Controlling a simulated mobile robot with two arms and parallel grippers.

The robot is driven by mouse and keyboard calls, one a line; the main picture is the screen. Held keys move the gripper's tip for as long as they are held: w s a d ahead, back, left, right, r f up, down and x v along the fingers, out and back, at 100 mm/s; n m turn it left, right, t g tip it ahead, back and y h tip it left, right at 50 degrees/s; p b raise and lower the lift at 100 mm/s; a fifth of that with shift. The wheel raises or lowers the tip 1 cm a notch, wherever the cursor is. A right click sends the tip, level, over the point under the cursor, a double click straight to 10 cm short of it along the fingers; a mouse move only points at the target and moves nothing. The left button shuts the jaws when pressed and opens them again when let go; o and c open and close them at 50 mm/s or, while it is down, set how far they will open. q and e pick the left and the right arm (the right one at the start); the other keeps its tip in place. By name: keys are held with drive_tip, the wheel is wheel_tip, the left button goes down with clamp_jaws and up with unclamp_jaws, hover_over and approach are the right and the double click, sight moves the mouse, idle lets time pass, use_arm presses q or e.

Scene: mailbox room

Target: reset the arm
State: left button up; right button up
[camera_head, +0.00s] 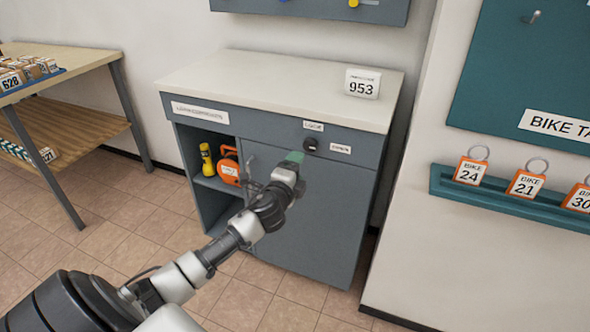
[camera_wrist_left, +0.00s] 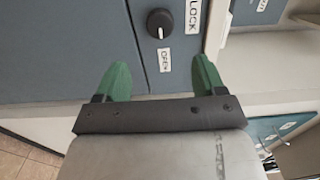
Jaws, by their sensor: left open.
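My left arm reaches in from the lower left in the head view. Its gripper (camera_head: 292,158) is in front of the grey cabinet (camera_head: 318,215), near a black round knob (camera_head: 310,144). In the left wrist view the gripper (camera_wrist_left: 160,82) has its two green fingers spread apart with nothing between them. The knob (camera_wrist_left: 159,22) shows beyond the fingertips, with labels reading LOCK and OPEN beside it. The cabinet door is shut. My right gripper is not in either view.
A white sign reading 953 (camera_head: 362,83) stands on the cabinet top. A yellow flashlight (camera_head: 207,160) and an orange item (camera_head: 229,166) sit in the open left shelf. A wooden table (camera_head: 85,62) is at left. Tiled floor is clear in front.

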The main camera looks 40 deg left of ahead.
use_arm(q)
drive_tip(key=shift+s, duration=0.25)
idle(0.3)
